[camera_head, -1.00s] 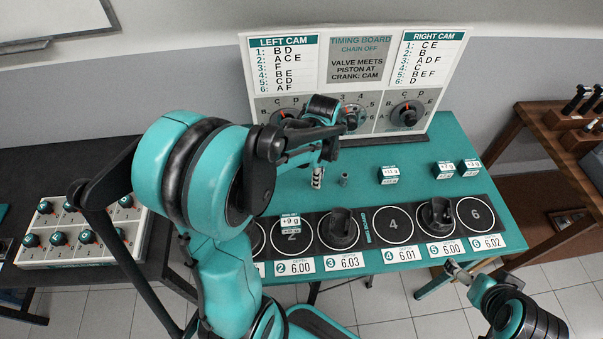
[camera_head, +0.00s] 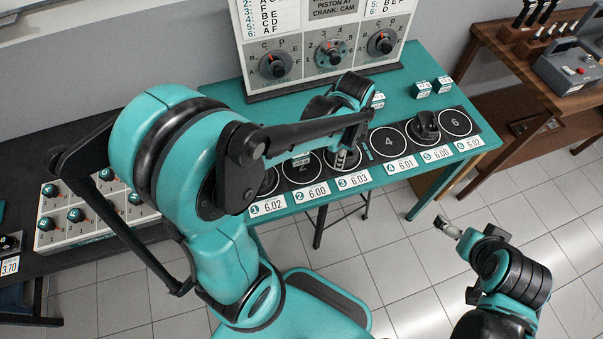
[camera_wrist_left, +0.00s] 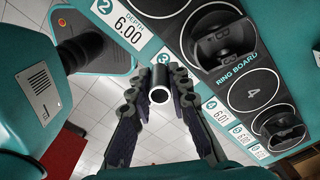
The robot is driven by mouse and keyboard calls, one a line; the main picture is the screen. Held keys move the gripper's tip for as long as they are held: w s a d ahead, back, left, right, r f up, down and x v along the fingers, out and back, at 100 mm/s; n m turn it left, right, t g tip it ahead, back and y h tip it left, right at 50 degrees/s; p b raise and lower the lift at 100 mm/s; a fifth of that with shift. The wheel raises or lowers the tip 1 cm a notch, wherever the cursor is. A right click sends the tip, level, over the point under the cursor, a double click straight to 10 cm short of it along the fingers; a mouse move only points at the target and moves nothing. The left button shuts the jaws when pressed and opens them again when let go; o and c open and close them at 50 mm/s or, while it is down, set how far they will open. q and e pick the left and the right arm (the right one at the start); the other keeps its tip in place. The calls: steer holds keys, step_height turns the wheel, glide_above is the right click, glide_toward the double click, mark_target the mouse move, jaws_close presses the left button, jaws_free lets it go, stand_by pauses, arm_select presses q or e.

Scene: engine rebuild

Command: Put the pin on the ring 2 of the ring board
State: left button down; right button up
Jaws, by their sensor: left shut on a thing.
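My left gripper (camera_head: 345,157) is shut on the pin, a small silver hollow cylinder (camera_wrist_left: 161,84) that shows between the fingertips in the left wrist view. In the head view the gripper hangs near ring 3 of the black ring board (camera_head: 388,143), and the pin is hard to make out there. Ring 2 (camera_head: 301,170) lies just left of the gripper, partly covered by my left arm. In the wrist view the label of ring 2 (camera_wrist_left: 122,22) is at the top. My right gripper (camera_head: 447,228) is off the table's front edge; its jaw opening is unclear.
A black piston (camera_wrist_left: 222,42) stands on ring 3 beside the held pin, and another (camera_head: 425,125) on ring 5. Ring 4 is empty. Small labelled blocks (camera_head: 424,90) stand at the back right.

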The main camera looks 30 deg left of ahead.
arm_select(q)
steer(key=b, duration=0.2)
glide_above(306, 175)
step_height(306, 175, down, 6)
steer(key=shift+s+r, duration=0.1)
step_height(306, 175, down, 4)
steer(key=shift+f+b, duration=0.1)
steer(key=shift+b, duration=0.95)
steer(key=c, duration=1.4)
jaws_free()
